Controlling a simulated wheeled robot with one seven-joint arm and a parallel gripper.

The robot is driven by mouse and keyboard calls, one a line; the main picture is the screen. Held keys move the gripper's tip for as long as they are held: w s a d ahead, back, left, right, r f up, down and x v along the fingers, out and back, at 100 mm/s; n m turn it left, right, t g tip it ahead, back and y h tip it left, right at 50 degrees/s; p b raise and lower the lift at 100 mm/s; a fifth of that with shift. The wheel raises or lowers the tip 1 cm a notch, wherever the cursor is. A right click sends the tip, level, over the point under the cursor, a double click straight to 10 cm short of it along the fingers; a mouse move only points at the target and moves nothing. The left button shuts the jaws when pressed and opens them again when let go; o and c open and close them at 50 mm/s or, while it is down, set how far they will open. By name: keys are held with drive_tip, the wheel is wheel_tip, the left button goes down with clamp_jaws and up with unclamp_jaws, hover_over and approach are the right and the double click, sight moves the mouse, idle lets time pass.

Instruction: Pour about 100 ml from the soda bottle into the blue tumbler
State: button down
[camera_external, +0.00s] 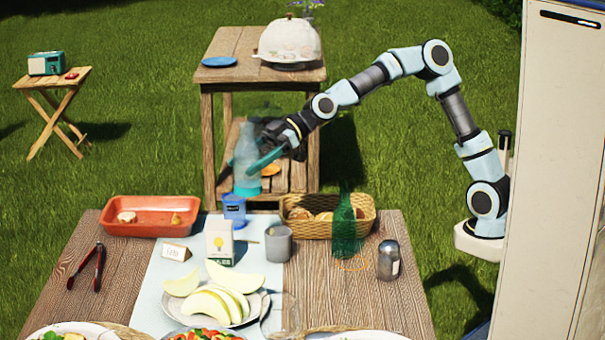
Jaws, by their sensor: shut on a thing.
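A clear, pale blue bottle (246,177), which looks like the soda bottle, is held in the air by my gripper (258,159). My gripper is shut on it from the right, with a teal finger across its body. The bottle looks roughly upright, with a bluer bottom end; its level of liquid is hard to tell. The blue tumbler (234,209) stands at the far edge of the near table, just below the bottle in the picture. The bottle appears above and apart from it. No stream of liquid is visible.
Around the tumbler are an orange tray (117,230), a carton (219,243), a grey mug (278,245) and a bread basket (298,235). A green bottle (344,230) and a shaker (388,261) stand to the right. A wooden side table (225,88) stands behind.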

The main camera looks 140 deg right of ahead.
drive_tip(key=s+d+r+p, duration=0.3)
drive_tip(key=s+d+p, duration=0.5)
drive_tip(key=d, duration=0.3)
drive_tip(key=s+d+r+p, duration=0.8)
drive_tip(key=s+d+r, duration=0.1)
drive_tip(key=s+r, duration=0.45)
drive_tip(key=f, duration=2.3)
drive_tip(key=s+f, duration=0.1)
drive_tip(key=f, duration=1)
drive_tip(key=shift+d+f, duration=0.25)
drive_tip(key=shift+r, duration=0.1)
